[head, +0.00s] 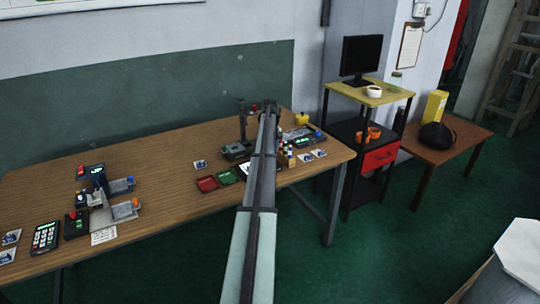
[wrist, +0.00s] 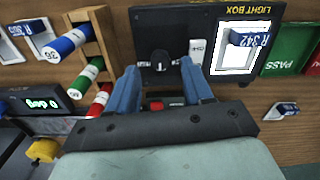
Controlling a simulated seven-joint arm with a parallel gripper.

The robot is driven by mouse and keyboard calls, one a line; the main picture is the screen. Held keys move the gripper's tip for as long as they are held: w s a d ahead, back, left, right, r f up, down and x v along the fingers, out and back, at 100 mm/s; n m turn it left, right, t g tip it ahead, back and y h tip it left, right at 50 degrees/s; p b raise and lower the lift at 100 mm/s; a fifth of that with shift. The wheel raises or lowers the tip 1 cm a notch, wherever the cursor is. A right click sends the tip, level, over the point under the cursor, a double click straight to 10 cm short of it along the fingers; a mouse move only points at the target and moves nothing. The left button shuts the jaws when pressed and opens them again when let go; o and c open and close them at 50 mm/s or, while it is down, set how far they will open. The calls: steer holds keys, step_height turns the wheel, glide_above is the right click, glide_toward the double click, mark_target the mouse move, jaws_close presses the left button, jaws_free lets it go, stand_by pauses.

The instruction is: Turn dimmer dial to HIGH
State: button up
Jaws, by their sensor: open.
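The dimmer dial (wrist: 160,60) is a black knob on the dark panel of the light box (wrist: 203,22), with small light labels on both sides that I cannot read. In the head view my arm covers the light box, and the dial cannot be made out.
The lit screen (wrist: 235,45) holds a tag reading R 342. A green PASS tray (wrist: 285,55) lies to the right.

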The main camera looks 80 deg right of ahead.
steer(key=shift+f, duration=1.4)
steer(key=shift+c, duration=0.3)
jaws_close()
